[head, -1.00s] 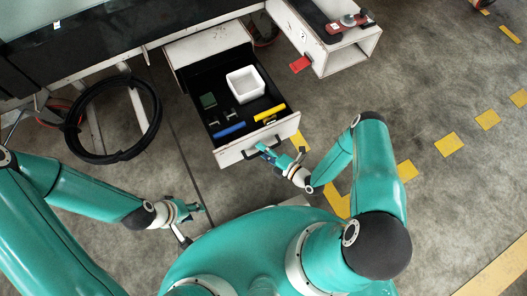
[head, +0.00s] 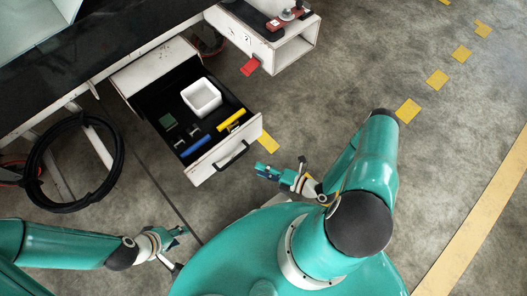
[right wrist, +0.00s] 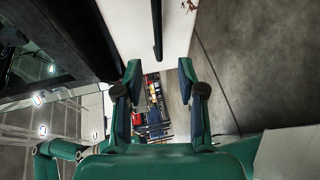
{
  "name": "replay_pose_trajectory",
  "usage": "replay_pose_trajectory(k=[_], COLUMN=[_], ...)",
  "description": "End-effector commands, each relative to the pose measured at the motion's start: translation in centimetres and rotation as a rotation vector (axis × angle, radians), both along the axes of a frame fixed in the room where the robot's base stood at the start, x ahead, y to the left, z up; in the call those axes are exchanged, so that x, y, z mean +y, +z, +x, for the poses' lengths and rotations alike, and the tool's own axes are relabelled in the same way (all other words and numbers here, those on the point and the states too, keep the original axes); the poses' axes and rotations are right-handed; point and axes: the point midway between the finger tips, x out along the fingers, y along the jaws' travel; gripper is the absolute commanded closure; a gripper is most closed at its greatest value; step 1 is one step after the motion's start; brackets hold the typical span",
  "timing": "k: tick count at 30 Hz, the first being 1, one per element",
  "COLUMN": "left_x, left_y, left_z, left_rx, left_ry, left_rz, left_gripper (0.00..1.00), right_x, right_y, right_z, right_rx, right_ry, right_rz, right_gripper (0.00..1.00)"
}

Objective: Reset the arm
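My right gripper (head: 264,170) is in front of the open drawer (head: 203,172), apart from its black handle (head: 232,156). In the right wrist view its two fingers (right wrist: 160,72) stand wide apart with nothing between them. The white drawer front (right wrist: 180,35) and the dark handle (right wrist: 157,25) show beyond the fingers. The right arm is bent, with its elbow up at the right. My left gripper (head: 181,232) hangs over the bare floor at the lower left, away from the drawer. Its fingers are too small to tell whether they are open.
The drawer holds a white box (head: 201,96), a yellow tool (head: 231,119), a blue tool (head: 196,147) and a green block (head: 168,121). A black hose coil (head: 72,163) hangs at the left. A red tag (head: 250,66) sticks out near the upper middle. Floor at the right is clear.

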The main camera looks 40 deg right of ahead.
Motion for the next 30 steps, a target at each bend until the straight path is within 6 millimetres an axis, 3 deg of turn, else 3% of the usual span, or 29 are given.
replay_pose_trajectory(k=[13,17,23,30], left_x=[0.0,0.0,0.0,0.0], left_y=[-0.1,0.0,0.0,0.0], left_z=[0.0,0.0,0.0,0.0], left_rx=[0.0,0.0,0.0,0.0], left_ry=[0.0,0.0,0.0,0.0], left_rz=[0.0,0.0,0.0,0.0], left_gripper=[0.6,0.6,0.6,0.6], right_x=[0.0,0.2,1.3,4.2], right_y=[0.0,-0.1,-0.3,1.3], right_z=[0.1,0.7,3.0,3.7], right_rx=[0.005,0.075,0.442,1.08], right_ry=[-0.001,0.001,-0.05,-0.38], right_rz=[0.003,0.048,0.263,0.616], right_gripper=[0.61,0.61,0.61,0.61])
